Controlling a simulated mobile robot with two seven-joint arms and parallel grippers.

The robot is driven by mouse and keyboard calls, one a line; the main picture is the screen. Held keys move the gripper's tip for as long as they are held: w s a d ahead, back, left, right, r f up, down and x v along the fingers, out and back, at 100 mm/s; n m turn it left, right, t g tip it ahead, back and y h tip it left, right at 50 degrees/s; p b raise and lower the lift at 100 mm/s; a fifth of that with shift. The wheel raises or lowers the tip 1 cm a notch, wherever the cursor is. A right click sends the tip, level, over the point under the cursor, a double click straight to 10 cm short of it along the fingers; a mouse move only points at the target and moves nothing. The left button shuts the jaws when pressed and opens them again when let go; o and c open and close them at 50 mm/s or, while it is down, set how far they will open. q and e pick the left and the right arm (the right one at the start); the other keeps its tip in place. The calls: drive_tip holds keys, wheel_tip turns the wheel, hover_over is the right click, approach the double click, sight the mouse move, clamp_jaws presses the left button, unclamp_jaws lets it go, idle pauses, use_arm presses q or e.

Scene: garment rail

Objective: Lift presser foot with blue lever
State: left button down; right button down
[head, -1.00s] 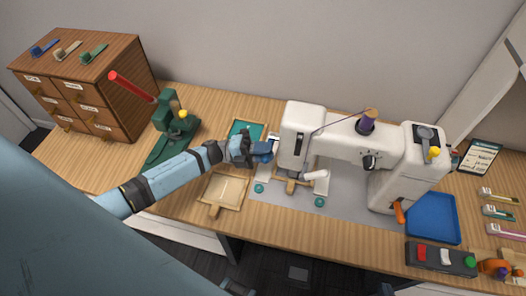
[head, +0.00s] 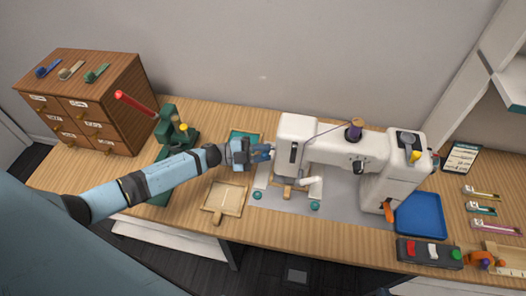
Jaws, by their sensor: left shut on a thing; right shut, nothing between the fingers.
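A white sewing machine (head: 335,149) stands on a grey plate on the wooden table. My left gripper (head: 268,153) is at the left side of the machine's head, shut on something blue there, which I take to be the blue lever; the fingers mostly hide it. The presser foot area (head: 288,190) is under the head, too small to tell whether the foot is up or down. My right gripper is not in view.
A green press with a red handle (head: 136,104) and a wooden drawer cabinet (head: 90,110) stand at the left. A wooden tray (head: 225,197) lies in front of my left arm. A blue tray (head: 420,217) and a switch box (head: 429,252) are at the right.

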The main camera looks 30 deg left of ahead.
idle(0.3)
use_arm(q)
drive_tip(key=c, duration=1)
unclamp_jaws()
drive_tip(key=b+v, duration=0.3)
drive_tip(key=v, duration=1.1)
drive_tip(key=shift+w+d, duration=0.1)
drive_tip(key=shift+d, duration=0.05)
